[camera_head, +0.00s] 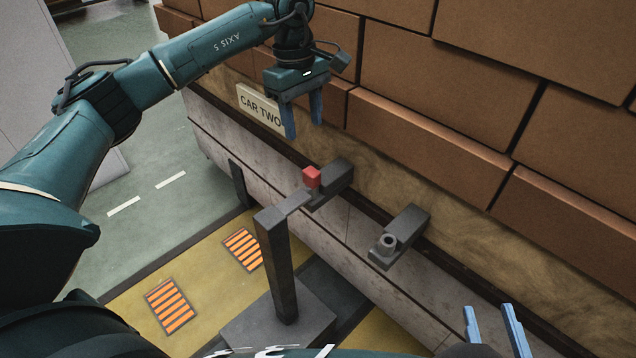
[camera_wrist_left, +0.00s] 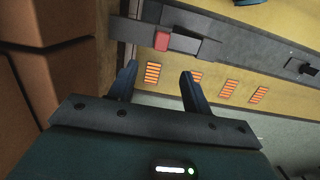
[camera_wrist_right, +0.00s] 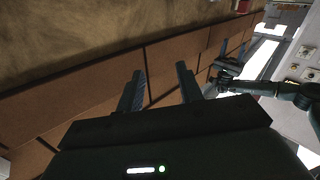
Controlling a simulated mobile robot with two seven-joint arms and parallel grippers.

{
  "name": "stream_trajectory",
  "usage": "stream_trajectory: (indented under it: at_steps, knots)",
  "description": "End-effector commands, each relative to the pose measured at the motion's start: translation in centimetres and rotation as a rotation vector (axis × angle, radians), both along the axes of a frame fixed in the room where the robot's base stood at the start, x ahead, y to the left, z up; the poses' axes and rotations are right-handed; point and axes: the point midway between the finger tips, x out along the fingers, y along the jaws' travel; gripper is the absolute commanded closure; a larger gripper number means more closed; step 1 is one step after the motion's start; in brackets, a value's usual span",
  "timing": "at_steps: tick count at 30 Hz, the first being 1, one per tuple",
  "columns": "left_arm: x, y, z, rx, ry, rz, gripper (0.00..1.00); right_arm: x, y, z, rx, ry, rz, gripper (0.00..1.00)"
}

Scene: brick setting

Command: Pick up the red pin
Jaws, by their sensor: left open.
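The red pin (camera_head: 312,177) is a small red block. It stands where the flat arm of a dark post (camera_head: 278,260) meets a dark bracket (camera_head: 333,185) on the wagon's side. My left gripper (camera_head: 303,128) is open and empty, above the pin and apart from it, fingers pointing down. The left wrist view shows the red pin (camera_wrist_left: 161,41) beyond the fingertips, roughly between them. My right gripper (camera_head: 488,308) is open and empty at the lower right, away from the pin.
Large brown bricks (camera_head: 440,150) line the wagon behind. A "CAR TWO" sign (camera_head: 258,106) is by my left gripper. Orange-striped grates (camera_head: 169,306) lie on the yellow floor.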

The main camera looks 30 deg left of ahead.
Motion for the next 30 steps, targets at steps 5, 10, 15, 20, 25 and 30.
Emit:
stream_trajectory:
  at_steps: [5, 10, 15, 20, 25, 30]
  knots:
    - [-0.2, -0.5, -3.9, -0.002, 0.005, 0.0, 0.51, -0.1, 0.4, -0.3, 0.004, -0.062, 0.02, 0.64]
    - [-0.3, -0.9, -6.3, -0.003, 0.003, 0.0, 0.51, -0.3, 0.7, -0.1, 0.009, -0.109, 0.036, 0.64]
    - [-0.4, -1.1, -7.1, -0.005, 0.002, 0.0, 0.51, -0.4, 0.8, 0.0, 0.013, -0.125, 0.043, 0.64]
    - [-0.6, -1.5, -8.7, -0.005, 0.003, -0.001, 0.51, -0.4, 0.9, -0.3, 0.024, -0.133, 0.047, 0.64]
    - [-0.9, -2.0, -11.3, -0.006, 0.004, 0.0, 0.51, -0.2, 1.1, -0.2, 0.053, -0.136, 0.052, 0.64]
    - [-0.9, -2.1, -12.1, -0.005, 0.001, 0.0, 0.51, -0.1, 1.1, 0.0, 0.061, -0.139, 0.054, 0.64]
